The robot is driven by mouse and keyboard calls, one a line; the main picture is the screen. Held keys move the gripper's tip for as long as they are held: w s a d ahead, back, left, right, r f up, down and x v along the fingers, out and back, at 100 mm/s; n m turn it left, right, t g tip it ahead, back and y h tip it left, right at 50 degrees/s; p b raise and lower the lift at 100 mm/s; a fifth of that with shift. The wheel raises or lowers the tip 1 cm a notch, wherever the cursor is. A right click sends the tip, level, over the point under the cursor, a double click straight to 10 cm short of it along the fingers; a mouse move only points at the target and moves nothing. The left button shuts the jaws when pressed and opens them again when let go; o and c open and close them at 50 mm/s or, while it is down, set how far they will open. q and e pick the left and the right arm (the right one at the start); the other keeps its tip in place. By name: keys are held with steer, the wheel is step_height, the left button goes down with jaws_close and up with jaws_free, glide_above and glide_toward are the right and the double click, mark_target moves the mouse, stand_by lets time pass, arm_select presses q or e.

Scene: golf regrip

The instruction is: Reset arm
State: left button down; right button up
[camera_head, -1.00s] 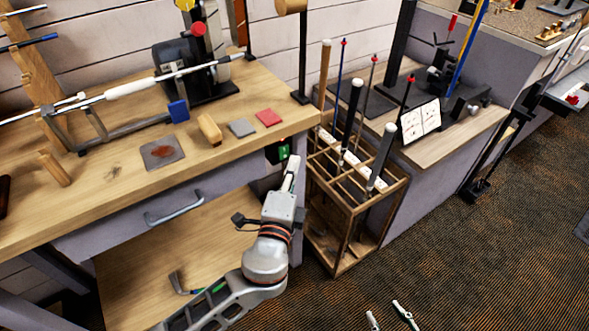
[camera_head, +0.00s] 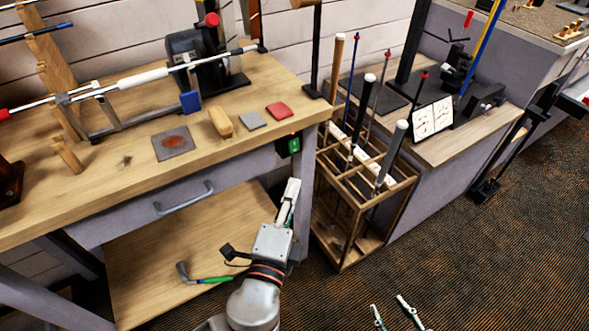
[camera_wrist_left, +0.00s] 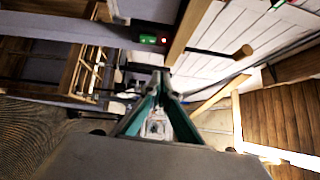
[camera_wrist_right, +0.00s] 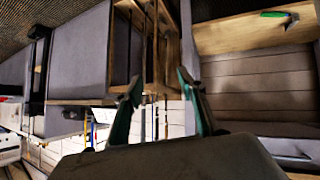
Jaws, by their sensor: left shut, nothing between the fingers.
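My left gripper (camera_head: 292,190) is shut and empty. It is in front of the bench's right end, below the green switch box (camera_head: 292,145), and apart from it. In the left wrist view its fingertips (camera_wrist_left: 162,78) meet, with the lit green switch beyond them. My right gripper (camera_head: 395,316) shows only its two fingertips at the bottom edge of the head view, over the carpet. The right wrist view shows its fingers (camera_wrist_right: 163,97) spread apart with nothing between them.
A club with a white grip (camera_head: 142,78) lies in the bench vise. A wooden rack (camera_head: 384,205) with several upright clubs stands right of my left gripper. Carpet at the lower right is open.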

arm_select(q)
steer(key=s+a+f+n+g+p, duration=0.2)
steer(key=s+a+f+n+g, duration=0.15)
steer(key=f, duration=0.35)
steer(key=s+a+f+n+g+p, duration=0.2)
steer(key=a+f+n, duration=0.15)
steer(key=f, duration=0.35)
steer(key=s+a+f+n+g+p, duration=0.2)
steer(key=s+a+f+n, duration=0.5)
steer(key=s+a+n, duration=0.2)
steer(key=shift+s+f, duration=0.25)
steer(key=shift+s, duration=0.7)
arm_select(e)
steer(key=r, duration=0.2)
steer(key=a+r, duration=0.1)
steer(key=shift+s+r, duration=0.35)
steer(key=shift+s, duration=0.05)
steer(key=shift+w+r+m, duration=0.2)
steer(key=shift+r+m, duration=0.1)
steer(key=shift+r, duration=0.05)
